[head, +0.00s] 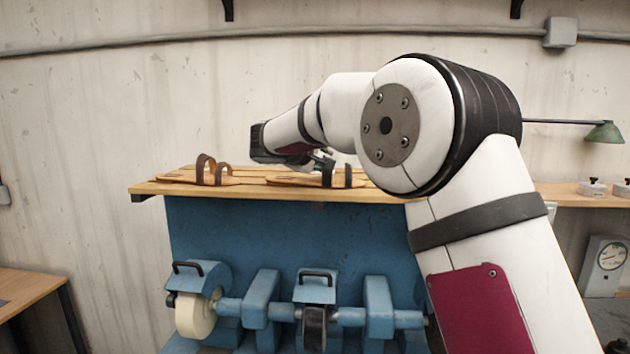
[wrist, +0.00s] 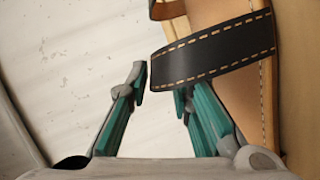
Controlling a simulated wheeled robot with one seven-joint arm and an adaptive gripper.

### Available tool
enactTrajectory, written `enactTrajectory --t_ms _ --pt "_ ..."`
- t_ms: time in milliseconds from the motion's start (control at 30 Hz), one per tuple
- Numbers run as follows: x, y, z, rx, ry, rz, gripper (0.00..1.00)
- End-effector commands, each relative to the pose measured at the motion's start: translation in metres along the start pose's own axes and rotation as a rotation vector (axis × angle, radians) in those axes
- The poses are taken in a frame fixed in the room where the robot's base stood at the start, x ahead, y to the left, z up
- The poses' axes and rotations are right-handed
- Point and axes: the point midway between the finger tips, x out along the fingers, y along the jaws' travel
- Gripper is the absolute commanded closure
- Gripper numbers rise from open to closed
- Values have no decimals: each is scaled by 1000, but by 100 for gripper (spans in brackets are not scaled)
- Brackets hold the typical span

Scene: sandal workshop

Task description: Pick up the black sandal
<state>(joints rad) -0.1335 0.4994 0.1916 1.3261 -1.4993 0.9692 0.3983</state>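The black sandal (head: 293,180) lies on the wooden shelf top, with a tan sole and dark straps standing up in arches. In the wrist view its black strap (wrist: 222,52) with tan stitching crosses the tan sole (wrist: 240,105). My gripper (head: 320,160) is at the strap end of this sandal, partly hidden by my arm in the head view. In the wrist view my gripper (wrist: 162,88) is open, its fingers apart. The strap's left end shows by the gap between the fingertips; I cannot tell whether they touch it.
A brown-strapped sandal (head: 212,178) lies to the left on the same wooden top (head: 155,188). Blue machinery with wheels (head: 195,313) stands below. A green lamp (head: 604,132) and a bench (head: 575,198) are at right. Another table (head: 25,287) is at lower left.

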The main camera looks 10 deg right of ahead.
Motion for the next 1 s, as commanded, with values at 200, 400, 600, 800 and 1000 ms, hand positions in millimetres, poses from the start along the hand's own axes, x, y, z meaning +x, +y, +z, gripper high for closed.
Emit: enactTrajectory --t_ms 200,400,600,800,1000 --pt "0 1 0 1 0 2 100" --pt "-1 2 0 1 0 2 100" --pt "-2 10 -3 4 1 4 100" --pt "-7 29 -9 6 1 4 100" --pt "-32 33 -1 1 3 2 100"
